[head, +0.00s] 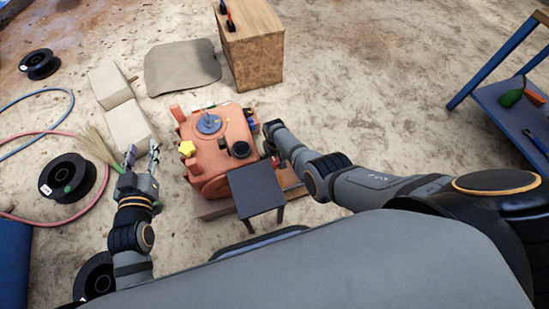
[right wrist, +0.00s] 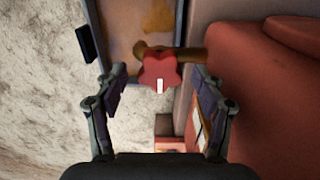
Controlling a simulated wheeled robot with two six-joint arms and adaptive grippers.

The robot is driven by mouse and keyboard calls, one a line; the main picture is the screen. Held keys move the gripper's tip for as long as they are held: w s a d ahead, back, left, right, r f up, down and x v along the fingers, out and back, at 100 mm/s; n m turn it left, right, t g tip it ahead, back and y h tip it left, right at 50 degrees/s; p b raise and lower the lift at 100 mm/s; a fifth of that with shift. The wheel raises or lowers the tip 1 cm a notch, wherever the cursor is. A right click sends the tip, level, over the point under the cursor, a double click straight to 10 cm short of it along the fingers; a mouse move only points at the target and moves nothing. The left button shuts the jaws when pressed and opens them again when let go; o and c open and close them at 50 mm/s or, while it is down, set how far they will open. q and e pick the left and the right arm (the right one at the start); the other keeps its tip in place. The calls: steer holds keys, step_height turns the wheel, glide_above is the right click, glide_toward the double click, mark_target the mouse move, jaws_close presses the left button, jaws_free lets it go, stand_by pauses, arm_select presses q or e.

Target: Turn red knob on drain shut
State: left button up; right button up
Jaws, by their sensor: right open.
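The red knob (right wrist: 160,70) shows in the right wrist view. It is star-shaped, has a white mark on its lower part, and sits on a brass-coloured pipe (right wrist: 190,56), which is likely the drain. My right gripper (right wrist: 161,84) is open, with one finger on each side of the knob and a gap on both sides. My left gripper (head: 140,155) is open and empty, left of the machine.
A yellow star knob (head: 187,148) is on the machine's left side. A small dark table (head: 256,189) stands in front of the machine. A wooden cabinet (head: 252,48) is behind it. Cable spools (head: 67,178) and hoses lie at left. A blue shelf (head: 505,105) is at right.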

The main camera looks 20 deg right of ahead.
mark_target(274, 161)
step_height(274, 161, up, 12)
stand_by(0.6)
